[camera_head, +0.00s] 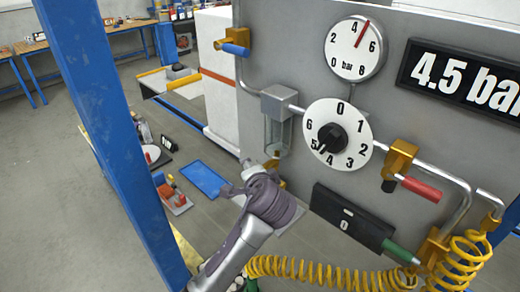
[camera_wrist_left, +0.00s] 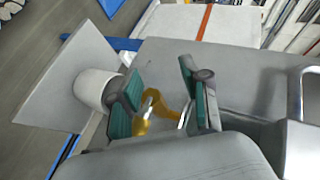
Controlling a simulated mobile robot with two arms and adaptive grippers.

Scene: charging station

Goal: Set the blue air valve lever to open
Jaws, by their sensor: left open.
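The blue lever (camera_head: 236,49) sits on a brass valve body (camera_head: 238,36) at the upper left of the grey panel (camera_head: 290,50). It lies nearly level along the panel in the head view. My left arm (camera_head: 270,200) rises from the bottom centre, below and apart from the blue lever; its fingertips are not clear there. In the left wrist view, my left gripper (camera_wrist_left: 165,100) is open, with green-padded fingers. A brass-coloured part (camera_wrist_left: 168,100) shows between or behind the fingers; I cannot tell which fitting it is or whether they touch.
The panel carries a pressure gauge (camera_head: 355,48), a numbered dial (camera_head: 338,135), a red lever (camera_head: 421,189), a green-handled fitting (camera_head: 400,251) and a 4.5 bar display (camera_head: 465,80). A yellow coiled hose (camera_head: 320,273) runs low. A blue post (camera_head: 115,130) stands left.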

